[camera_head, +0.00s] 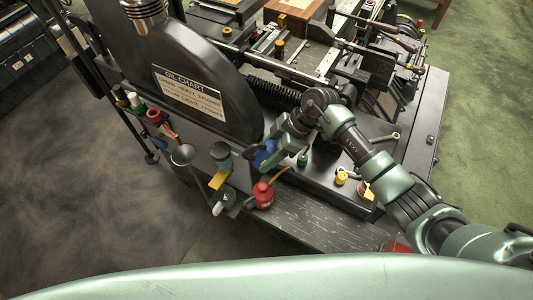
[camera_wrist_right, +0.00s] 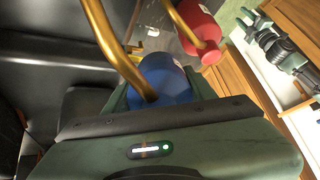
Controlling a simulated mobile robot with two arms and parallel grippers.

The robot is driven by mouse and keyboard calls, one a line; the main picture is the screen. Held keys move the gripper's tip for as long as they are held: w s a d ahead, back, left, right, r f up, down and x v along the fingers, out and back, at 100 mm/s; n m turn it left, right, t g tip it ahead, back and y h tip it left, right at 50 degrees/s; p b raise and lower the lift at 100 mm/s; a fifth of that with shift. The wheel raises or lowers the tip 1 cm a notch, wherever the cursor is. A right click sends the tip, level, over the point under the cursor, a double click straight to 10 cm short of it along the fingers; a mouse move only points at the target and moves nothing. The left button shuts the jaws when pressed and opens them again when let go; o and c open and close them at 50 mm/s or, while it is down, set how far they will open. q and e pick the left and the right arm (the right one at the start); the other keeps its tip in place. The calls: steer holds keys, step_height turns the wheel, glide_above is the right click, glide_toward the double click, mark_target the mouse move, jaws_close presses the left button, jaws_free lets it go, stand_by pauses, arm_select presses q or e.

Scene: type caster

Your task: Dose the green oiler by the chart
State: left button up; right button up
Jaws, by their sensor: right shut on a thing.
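My right gripper (camera_head: 268,151) is shut on a blue oiler (camera_head: 264,155), held beside the black machine. In the right wrist view the blue oiler (camera_wrist_right: 170,82) sits between the fingers, with a curved brass spout in front of it. A small green item (camera_head: 302,160), which looks like the green oiler, stands on the dark bench just right of the gripper. The oil chart (camera_head: 187,92) is a plate on the black machine; its heading reads OIL CHART, but the smaller lines are too blurred to read surely. My left gripper is not in view.
A red oiler (camera_head: 263,196) stands at the bench's front edge, close below the gripper. A black funnel-like cup (camera_head: 183,154) and a grey-blue cup (camera_head: 221,155) are to the left. A small yellow item (camera_head: 341,178) is to the right. The press machinery fills the back.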

steer(key=shift+p, duration=0.35)
steer(key=shift+f+b, duration=0.3)
steer(key=shift+f, duration=0.15)
steer(key=shift+s+f, duration=0.1)
steer(key=shift+f, duration=0.05)
